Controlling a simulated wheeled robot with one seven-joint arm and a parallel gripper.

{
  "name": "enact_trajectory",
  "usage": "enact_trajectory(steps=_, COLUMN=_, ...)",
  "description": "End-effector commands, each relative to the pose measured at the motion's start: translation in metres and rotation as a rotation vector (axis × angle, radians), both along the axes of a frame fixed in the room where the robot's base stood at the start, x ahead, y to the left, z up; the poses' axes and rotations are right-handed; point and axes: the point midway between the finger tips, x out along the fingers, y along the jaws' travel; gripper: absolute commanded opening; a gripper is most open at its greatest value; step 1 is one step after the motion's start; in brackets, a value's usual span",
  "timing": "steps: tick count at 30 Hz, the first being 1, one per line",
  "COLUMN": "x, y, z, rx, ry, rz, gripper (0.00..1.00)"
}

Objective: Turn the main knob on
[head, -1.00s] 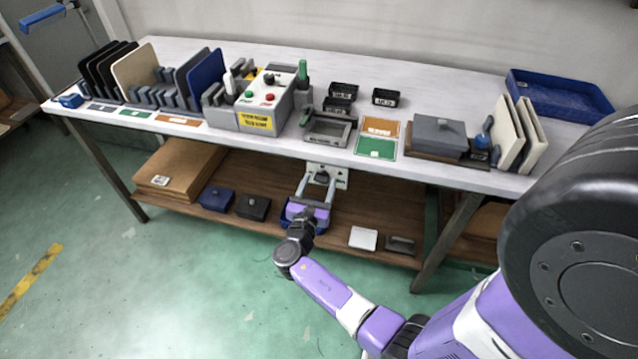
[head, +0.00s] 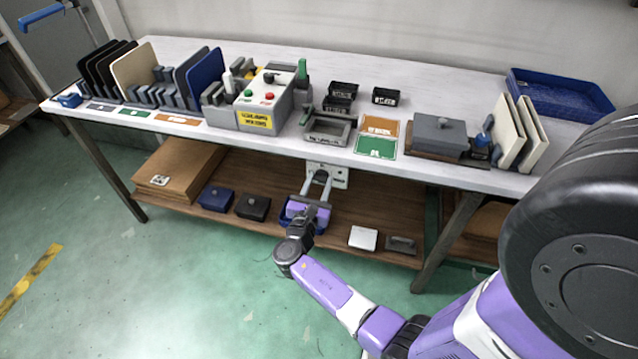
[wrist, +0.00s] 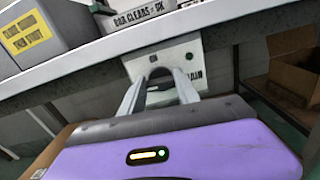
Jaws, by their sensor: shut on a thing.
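The main knob (wrist: 159,74) is a dark grey, rounded shape on a pale plate (wrist: 193,58) below the table's front edge. The letters "AIN" show on the plate in the wrist view. My gripper (wrist: 160,84) has a light finger on each side of the knob and is shut on it. In the head view my gripper (head: 319,176) reaches up to the plate (head: 340,179) from the front, and the knob is hard to make out there. The knob's pointer and its on and off marks cannot be read.
The table edge (wrist: 97,71) runs just above my gripper. On the table stand a grey control box (head: 262,105) with buttons and a dark knob, and a grey frame (head: 327,128). Below is a wooden shelf (head: 345,215) with a blue bin (head: 288,222) close behind my gripper.

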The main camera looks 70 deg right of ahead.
Motion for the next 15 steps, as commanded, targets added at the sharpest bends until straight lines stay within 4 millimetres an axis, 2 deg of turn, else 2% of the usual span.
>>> enact_trajectory(steps=15, x=-0.002, y=0.0007, z=-0.0051, rx=0.034, ry=-0.433, rz=0.001, gripper=0.0)
